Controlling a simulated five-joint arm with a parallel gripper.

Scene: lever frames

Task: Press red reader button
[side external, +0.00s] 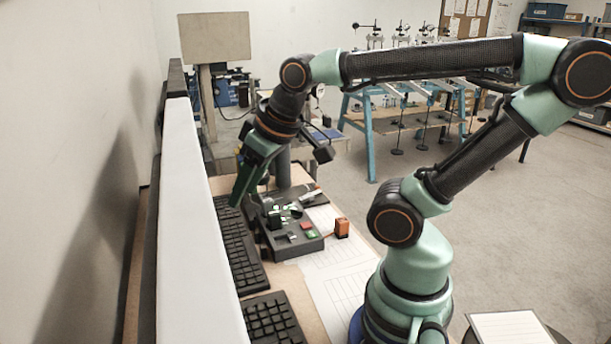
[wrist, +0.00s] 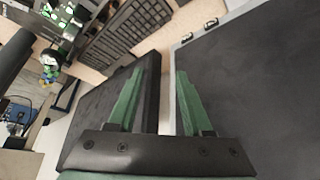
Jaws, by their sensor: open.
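A dark reader device (side external: 318,243) with several coloured parts sits on the desk in the side external view. A small red patch, likely the red button (side external: 306,226), shows on its top beside green and pale parts. Part of the device (wrist: 52,27) also seems to show at the upper left of the wrist view; no red button can be made out there. My gripper (side external: 246,194) points down to the left of the device, above the keyboard side, apart from the button. In the wrist view its two green fingers (wrist: 160,80) are spread and empty.
Keyboards (side external: 270,318) lie along the desk's left, beside a long white panel (side external: 195,220). An orange block (side external: 342,227) stands right of the device, near paper sheets (side external: 335,275). Large dark panels (wrist: 265,75) fill much of the wrist view.

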